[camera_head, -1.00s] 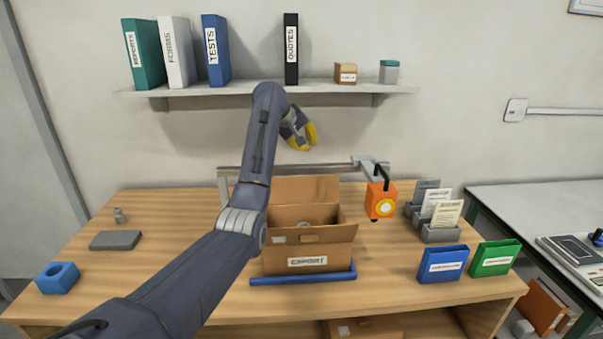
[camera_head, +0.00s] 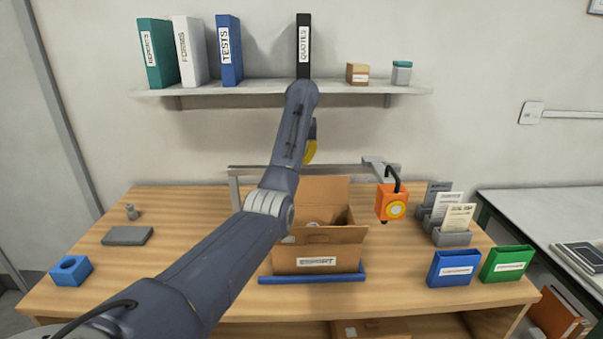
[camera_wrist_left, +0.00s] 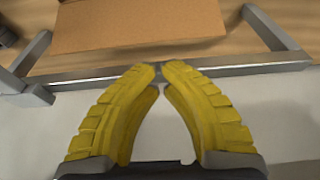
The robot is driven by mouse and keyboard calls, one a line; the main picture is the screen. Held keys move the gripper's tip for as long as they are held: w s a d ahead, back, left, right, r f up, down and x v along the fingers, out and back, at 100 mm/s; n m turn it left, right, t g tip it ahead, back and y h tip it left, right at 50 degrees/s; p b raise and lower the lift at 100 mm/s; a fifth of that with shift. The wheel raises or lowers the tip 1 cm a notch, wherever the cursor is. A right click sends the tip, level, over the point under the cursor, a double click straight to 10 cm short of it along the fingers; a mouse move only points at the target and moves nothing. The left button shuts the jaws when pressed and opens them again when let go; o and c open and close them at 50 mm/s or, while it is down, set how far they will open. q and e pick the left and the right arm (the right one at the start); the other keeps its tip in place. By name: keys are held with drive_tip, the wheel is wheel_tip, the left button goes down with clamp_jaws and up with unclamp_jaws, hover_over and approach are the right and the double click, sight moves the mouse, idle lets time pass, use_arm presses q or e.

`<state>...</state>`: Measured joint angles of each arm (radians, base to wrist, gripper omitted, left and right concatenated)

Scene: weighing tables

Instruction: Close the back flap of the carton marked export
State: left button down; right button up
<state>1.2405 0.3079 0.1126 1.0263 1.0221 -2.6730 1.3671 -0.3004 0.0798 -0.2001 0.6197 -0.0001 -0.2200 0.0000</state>
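The carton marked EXPORT (camera_head: 290,262) stands on the wooden table. Its back flap (camera_head: 323,191) stands up at the rear, and a front flap (camera_head: 345,235) sticks out toward me. My left arm crosses in front of the carton's left side. My left gripper (camera_wrist_left: 160,70) has yellow fingers whose tips meet, with nothing between them. In the head view one yellow finger (camera_head: 310,151) shows above and behind the back flap; the arm hides the rest. In the left wrist view a cardboard flap (camera_wrist_left: 140,25) lies ahead of the fingertips, apart from them. My right gripper is not in view.
A metal rail (camera_head: 250,168) runs along the table's back edge, behind the carton. A blue bar (camera_head: 305,279) lies along its front. An orange lantern-like device (camera_head: 391,202) hangs at its right. The shelf (camera_head: 270,88) with binders is above.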

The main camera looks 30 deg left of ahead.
sight(312, 190)
use_arm(q)
drive_tip(key=x, duration=0.6)
drive_tip(key=shift+d+f, duration=0.1)
drive_tip(key=shift+f, duration=0.05)
idle(0.3)
